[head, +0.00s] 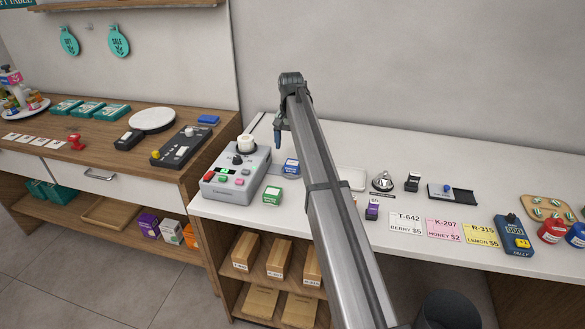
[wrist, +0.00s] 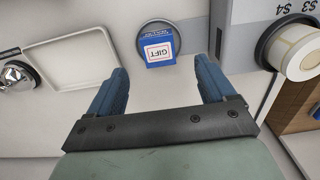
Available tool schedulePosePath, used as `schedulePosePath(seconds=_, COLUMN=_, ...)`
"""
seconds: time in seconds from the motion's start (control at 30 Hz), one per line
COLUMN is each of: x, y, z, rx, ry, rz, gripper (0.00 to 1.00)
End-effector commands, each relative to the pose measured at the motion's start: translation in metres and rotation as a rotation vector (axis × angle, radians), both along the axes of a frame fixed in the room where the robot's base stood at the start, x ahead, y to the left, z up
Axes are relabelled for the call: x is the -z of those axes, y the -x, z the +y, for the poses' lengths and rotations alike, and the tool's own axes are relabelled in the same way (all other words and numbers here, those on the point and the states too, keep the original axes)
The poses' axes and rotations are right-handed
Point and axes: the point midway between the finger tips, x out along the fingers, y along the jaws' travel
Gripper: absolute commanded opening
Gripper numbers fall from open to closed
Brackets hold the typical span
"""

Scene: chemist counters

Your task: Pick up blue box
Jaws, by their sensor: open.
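The blue box (head: 291,167) stands on the white counter, just right of the grey label machine in the head view. In the wrist view the blue box (wrist: 159,50) has a white label reading "GIFT" and sits on a round grey disc (wrist: 147,29). My gripper (head: 278,140) is above the counter near the box, pointing down. In the wrist view its two blue fingers (wrist: 162,82) are wide apart, with nothing between them. The box lies ahead of the fingertips, roughly centred between them.
The grey machine (head: 237,176) with a paper roll stands close left of the box. A green box (head: 272,195) is in front. A white tray (wrist: 70,62), a bell (head: 383,181) and a purple box (head: 372,210) lie to the right in the head view.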

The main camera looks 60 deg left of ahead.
Motion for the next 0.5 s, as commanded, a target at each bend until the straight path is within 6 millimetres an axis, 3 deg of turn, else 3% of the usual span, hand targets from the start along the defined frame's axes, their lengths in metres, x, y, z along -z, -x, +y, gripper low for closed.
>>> schedulePosePath(seconds=0.1, x=0.015, y=0.000, z=0.000, rx=0.000, ry=0.000, rz=0.000, gripper=0.83)
schedulePosePath(seconds=0.37, x=0.028, y=-0.002, z=0.000, rx=0.000, ry=0.000, rz=0.000, gripper=0.83)
schedulePosePath(seconds=0.5, x=0.046, y=-0.005, z=0.001, rx=0.001, ry=0.001, rz=0.001, gripper=0.83)
